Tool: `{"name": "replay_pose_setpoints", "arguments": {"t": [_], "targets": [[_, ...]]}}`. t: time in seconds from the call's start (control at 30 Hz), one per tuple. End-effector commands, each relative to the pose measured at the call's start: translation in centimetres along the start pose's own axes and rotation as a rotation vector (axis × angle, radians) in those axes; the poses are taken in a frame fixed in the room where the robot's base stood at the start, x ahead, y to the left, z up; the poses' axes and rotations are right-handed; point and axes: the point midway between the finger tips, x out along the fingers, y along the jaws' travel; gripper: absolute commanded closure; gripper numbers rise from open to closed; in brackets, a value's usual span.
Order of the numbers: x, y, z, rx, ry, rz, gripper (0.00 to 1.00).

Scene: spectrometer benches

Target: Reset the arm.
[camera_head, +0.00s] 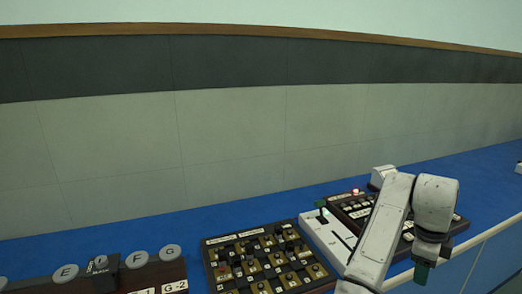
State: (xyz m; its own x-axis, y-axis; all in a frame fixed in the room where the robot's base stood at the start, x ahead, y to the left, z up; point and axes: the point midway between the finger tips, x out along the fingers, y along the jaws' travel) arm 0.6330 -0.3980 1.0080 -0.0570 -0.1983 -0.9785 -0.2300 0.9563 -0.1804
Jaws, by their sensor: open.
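My arm rises from the bottom edge at the right, bends at a rounded white joint and turns down. My gripper (421,272) is the small dark end below this joint, near the bench's front rail. It is seen small and partly hidden by the wrist, and its jaws are open. I see nothing held in it. The arm covers part of a dark panel with a lit red lamp (356,191).
A dark panel of brass-coloured modules (264,262) and a white unit with a green-topped lever (328,236) stand on the blue bench (250,205). A dark box (155,277) with lettered round discs is lower left. A pale rail (490,233) edges the bench.

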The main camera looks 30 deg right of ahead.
Motion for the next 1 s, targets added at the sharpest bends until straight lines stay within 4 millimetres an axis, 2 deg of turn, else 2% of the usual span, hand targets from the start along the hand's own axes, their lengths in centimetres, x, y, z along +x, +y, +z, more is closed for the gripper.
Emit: {"name": "replay_pose_setpoints", "arguments": {"t": [0.27, 0.47, 0.67, 0.87, 1.0], "targets": [[3.5, 3.0, 0.5, -0.592, 0.086, -0.151, 0.47], [6.3, 7.4, 1.9, -1.125, 0.130, -0.216, 0.47], [9.6, 14.3, 2.9, -1.683, 0.125, -0.237, 0.47], [12.7, 23.6, 2.4, -2.240, 0.035, -0.230, 0.47], [14.1, 30.1, 0.9, -2.563, -0.078, -0.225, 0.47]]}}
